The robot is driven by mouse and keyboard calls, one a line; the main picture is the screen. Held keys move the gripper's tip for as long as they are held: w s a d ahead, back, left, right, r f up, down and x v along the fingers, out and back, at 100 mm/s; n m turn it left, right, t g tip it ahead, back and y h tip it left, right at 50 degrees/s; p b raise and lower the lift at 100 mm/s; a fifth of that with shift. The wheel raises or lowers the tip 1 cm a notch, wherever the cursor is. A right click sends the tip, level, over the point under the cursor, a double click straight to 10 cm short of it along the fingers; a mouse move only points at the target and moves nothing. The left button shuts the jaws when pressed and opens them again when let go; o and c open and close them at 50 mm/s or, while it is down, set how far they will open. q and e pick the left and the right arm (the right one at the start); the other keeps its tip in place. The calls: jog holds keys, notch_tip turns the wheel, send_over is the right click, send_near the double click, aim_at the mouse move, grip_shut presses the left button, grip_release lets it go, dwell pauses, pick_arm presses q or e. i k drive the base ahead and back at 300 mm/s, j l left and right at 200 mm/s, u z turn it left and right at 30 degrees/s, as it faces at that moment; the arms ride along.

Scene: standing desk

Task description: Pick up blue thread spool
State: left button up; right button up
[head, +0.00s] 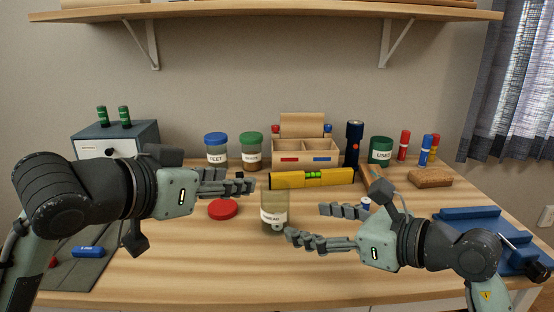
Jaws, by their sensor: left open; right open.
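A small blue-and-white object (366,202), probably the blue thread spool, stands on the desk just behind the upper finger of my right gripper. Its lower part is hidden, and it is too small to be sure of. My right gripper (306,223) is open and empty, its fingers pointing left toward a lidless jar (273,211) with a white label. My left gripper (250,183) is open and empty, pointing right, above the desk behind a red lid (222,209). I cannot tell whether the jar holds anything.
A yellow level (311,179) and a hammer (371,180) lie behind the jar. Lidded jars (216,150), a wooden organizer (290,151) and a flashlight (353,147) stand at the back. A blue vise-like tool (480,228) is at right. The front middle desk is clear.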

aim_at(366, 202)
jog(key=k+j, duration=0.75)
